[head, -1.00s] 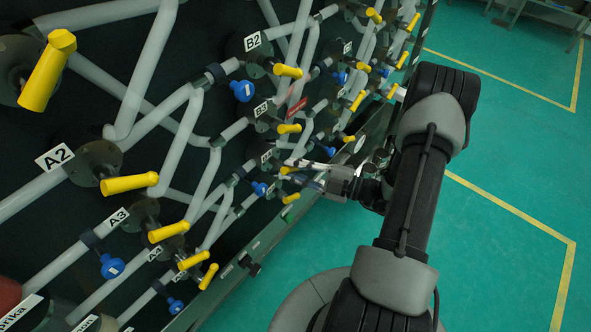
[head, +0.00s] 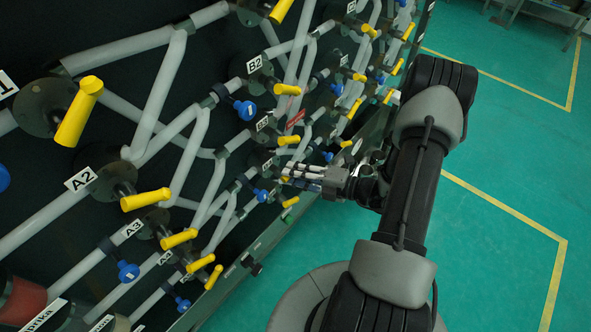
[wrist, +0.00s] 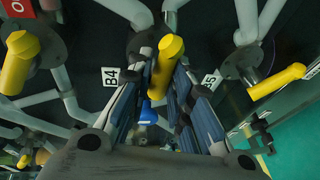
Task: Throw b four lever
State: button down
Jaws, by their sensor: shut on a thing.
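The B4 lever (wrist: 167,62) is a yellow handle at the middle of the wrist view, beside the white B4 label (wrist: 117,77). My gripper (wrist: 163,75) has one finger on each side of this lever and is shut on it. In the head view my gripper (head: 287,176) is at the pipe panel, below the B3 lever (head: 289,139). There its fingers hide most of the B4 lever.
In the wrist view, yellow levers stand to the left (wrist: 20,62) and right (wrist: 277,82) of my gripper. A blue knob (wrist: 147,112) shows between the fingers. Pipes cover the dark panel. Green floor (head: 490,240) lies open at right.

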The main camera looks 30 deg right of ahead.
jog(key=shift+s+a+r+n+h+p, duration=0.15)
jog(key=shift+n+h, duration=0.3)
jog(key=shift+n, duration=0.45)
jog(key=shift+a+r+n+h+p, duration=0.1)
jog(key=shift+n+h+p, duration=0.15)
jog(key=shift+n+h, duration=0.45)
jog(key=shift+s+a+r+n+h+p, duration=0.15)
jog(key=shift+n+h+p, duration=0.1)
jog(key=shift+n, duration=0.85)
jog(key=shift+w+f, duration=0.1)
jog(key=c, duration=1.5)
grip_release()
jog(key=shift+w, duration=0.15)
jog(key=shift+c, duration=0.2)
jog(key=shift+d, duration=0.1)
jog(key=v, duration=1.2)
jog(key=shift+r, duration=0.25)
